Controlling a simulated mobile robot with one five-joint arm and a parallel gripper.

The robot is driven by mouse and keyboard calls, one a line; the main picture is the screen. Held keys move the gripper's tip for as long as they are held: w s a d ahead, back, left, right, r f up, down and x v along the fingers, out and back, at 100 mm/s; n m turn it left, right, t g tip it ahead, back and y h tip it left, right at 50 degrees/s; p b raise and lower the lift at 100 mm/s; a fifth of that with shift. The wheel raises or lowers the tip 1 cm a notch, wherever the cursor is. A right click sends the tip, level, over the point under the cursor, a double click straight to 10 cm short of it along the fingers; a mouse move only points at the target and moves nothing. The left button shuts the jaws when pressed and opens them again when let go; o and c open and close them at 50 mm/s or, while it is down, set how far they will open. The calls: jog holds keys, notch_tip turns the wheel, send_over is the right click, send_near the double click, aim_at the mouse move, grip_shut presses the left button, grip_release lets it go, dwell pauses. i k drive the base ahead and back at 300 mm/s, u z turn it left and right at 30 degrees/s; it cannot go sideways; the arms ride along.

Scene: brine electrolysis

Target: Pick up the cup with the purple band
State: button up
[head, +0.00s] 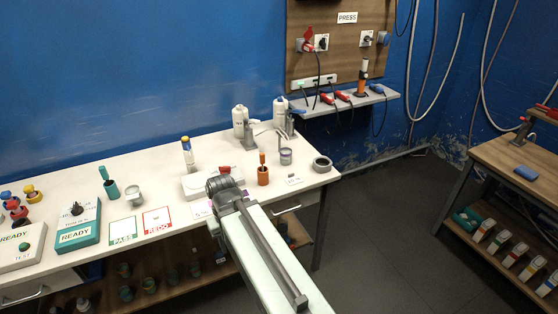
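A small grey cup (286,157) with what looks like a purplish band stands upright on the white bench, near its right end. It is small in the picture, so the band's colour is hard to make out. My arm reaches up from the lower right, and the dark end with my gripper (224,187) is over the bench's front part. It is left of the grey cup and nearer to me, apart from it. The fingers are hidden, so I cannot see whether they are open or hold anything. Another pale cup (134,195) stands further left on the bench.
An orange pot (263,175) with a handle sticking up stands between my gripper and the grey cup. A dark grey ring (321,164) lies to the cup's right. White bottles (240,122) stand behind. A white block (199,185) is beside my gripper. Floor (385,220) at right is clear.

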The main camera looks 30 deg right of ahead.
aim_at(285, 152)
jog(key=u, duration=0.1)
jog(key=i, duration=1)
jog(key=z, duration=0.05)
